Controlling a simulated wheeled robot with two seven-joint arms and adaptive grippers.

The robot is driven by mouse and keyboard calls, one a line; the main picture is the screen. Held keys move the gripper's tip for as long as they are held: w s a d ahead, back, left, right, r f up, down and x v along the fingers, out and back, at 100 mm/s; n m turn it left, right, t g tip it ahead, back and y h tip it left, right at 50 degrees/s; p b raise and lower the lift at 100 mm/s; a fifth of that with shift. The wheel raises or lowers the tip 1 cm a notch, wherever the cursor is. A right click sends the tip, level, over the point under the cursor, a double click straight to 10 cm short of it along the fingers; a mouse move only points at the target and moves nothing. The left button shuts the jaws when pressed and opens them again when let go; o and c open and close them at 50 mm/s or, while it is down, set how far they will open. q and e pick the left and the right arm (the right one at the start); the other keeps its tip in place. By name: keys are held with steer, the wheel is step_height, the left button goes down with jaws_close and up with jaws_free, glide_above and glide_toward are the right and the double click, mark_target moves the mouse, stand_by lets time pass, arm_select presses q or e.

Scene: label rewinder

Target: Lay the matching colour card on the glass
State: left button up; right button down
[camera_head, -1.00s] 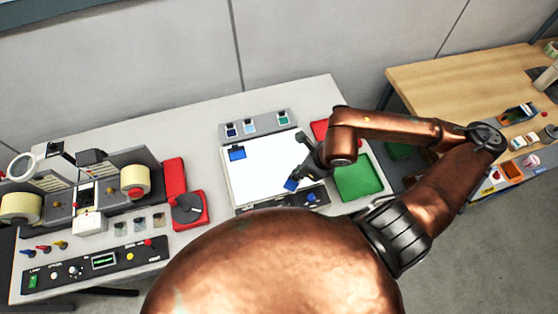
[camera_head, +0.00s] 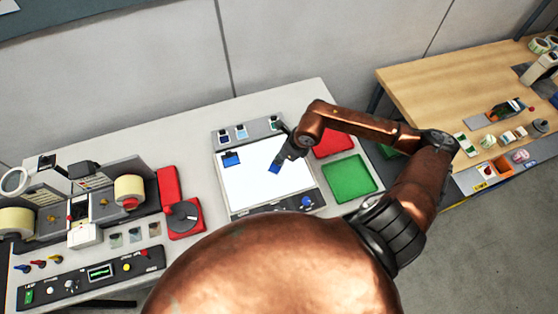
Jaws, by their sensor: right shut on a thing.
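A white lit glass panel (camera_head: 262,195) sits in a grey box on the table. A blue piece (camera_head: 231,159) lies on the glass at its upper left. My right gripper (camera_head: 279,160) is over the upper right part of the glass, shut on a blue card (camera_head: 275,168). I cannot tell whether this card touches the glass. Behind the glass, a grey rack (camera_head: 253,130) holds several colour cards; its right end is partly hidden by the gripper. My left gripper is not in view.
A green tray (camera_head: 349,178) and a red tray (camera_head: 334,143) lie right of the glass. The label rewinder (camera_head: 90,205) stands left, with a red block (camera_head: 184,217) beside it. A wooden table (camera_head: 440,90) with several items is at the far right.

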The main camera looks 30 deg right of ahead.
step_height(320, 180, down, 3)
steer(key=shift+w+f+p, duration=0.15)
steer(key=shift+f+p, duration=0.05)
steer(key=shift+p, duration=0.5)
steer(key=shift+f, duration=0.15)
steer(key=c, duration=2)
jaws_free()
steer(key=shift+c, duration=0.2)
steer(key=shift+d+r, duration=0.1)
steer(key=shift+r, duration=0.15)
steer(key=b+v, duration=0.2)
steer(key=v, duration=0.9)
steer(key=shift+s+r+b, duration=0.2)
steer(key=shift+r+b, duration=0.1)
steer(key=shift+r, duration=0.05)
